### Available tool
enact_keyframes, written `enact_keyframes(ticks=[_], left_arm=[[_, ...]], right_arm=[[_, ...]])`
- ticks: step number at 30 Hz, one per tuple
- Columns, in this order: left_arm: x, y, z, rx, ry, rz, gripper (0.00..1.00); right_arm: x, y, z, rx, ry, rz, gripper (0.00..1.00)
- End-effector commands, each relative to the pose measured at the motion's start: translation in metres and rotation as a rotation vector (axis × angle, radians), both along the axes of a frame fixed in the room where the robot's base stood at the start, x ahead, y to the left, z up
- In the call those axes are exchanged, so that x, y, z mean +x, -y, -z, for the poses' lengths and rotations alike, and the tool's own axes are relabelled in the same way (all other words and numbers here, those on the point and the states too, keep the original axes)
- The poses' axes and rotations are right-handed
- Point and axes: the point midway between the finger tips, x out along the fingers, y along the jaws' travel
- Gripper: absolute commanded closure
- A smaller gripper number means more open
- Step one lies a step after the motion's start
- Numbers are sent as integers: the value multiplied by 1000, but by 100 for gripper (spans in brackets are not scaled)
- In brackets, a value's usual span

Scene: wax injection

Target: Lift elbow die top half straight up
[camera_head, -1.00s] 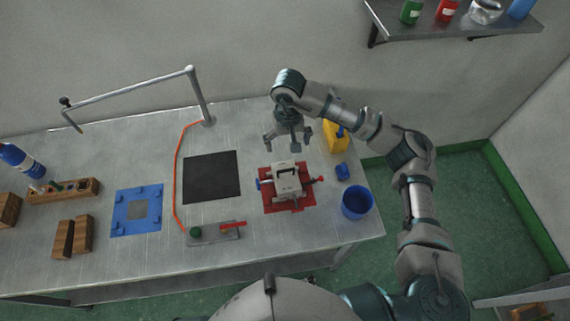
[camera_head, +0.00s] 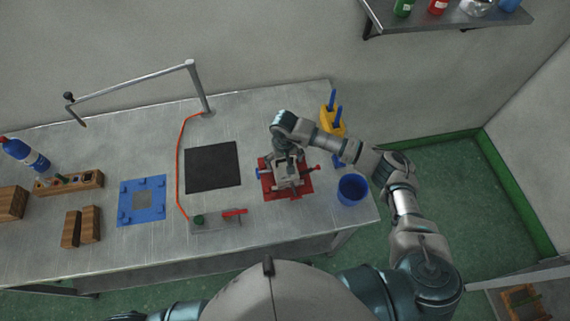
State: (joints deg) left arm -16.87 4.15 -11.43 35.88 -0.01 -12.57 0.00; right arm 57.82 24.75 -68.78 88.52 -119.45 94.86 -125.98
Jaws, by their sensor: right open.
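The elbow die (camera_head: 294,181) is a pale block on a red plate (camera_head: 302,189) at the right of the table. A blue part sticks out at its left and a red part at its right. My right gripper (camera_head: 287,178) is directly over the die with its open fingers lowered around or beside its top. The gripper hides much of the die, and I cannot tell whether the fingers touch it. My left gripper is not in view.
A blue cup (camera_head: 352,190) stands right of the red plate. A yellow holder (camera_head: 331,121) with blue handles is behind my right arm.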

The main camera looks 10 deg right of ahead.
Motion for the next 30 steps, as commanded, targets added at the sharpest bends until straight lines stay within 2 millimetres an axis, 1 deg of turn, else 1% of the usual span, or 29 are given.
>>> enact_keyframes(ticks=[1, 4, 10, 11, 12, 14, 15, 17, 18, 21, 30], left_arm=[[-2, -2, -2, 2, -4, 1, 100], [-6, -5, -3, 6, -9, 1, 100], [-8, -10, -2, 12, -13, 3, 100], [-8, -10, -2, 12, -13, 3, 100], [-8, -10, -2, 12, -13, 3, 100], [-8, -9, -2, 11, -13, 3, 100], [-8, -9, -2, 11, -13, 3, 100], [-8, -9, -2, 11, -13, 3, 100], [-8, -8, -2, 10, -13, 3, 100], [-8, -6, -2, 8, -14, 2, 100], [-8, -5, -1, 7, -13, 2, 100]], right_arm=[[0, 0, 5, 1, -3, 0, 0], [0, 1, 13, 2, 0, 0, 0], [0, 3, 15, 2, 1, 0, 0], [0, 3, 15, 2, 1, 0, 3], [0, 3, 15, 3, 1, 0, 12], [0, 4, 15, 3, 1, 0, 28], [0, 3, 15, 2, 1, 0, 38], [0, 3, 15, 2, 1, 0, 52], [0, 3, 15, 1, 1, 0, 62], [1, 2, 14, 2, 2, 0, 84], [1, 2, 12, 1, 3, 0, 84]])
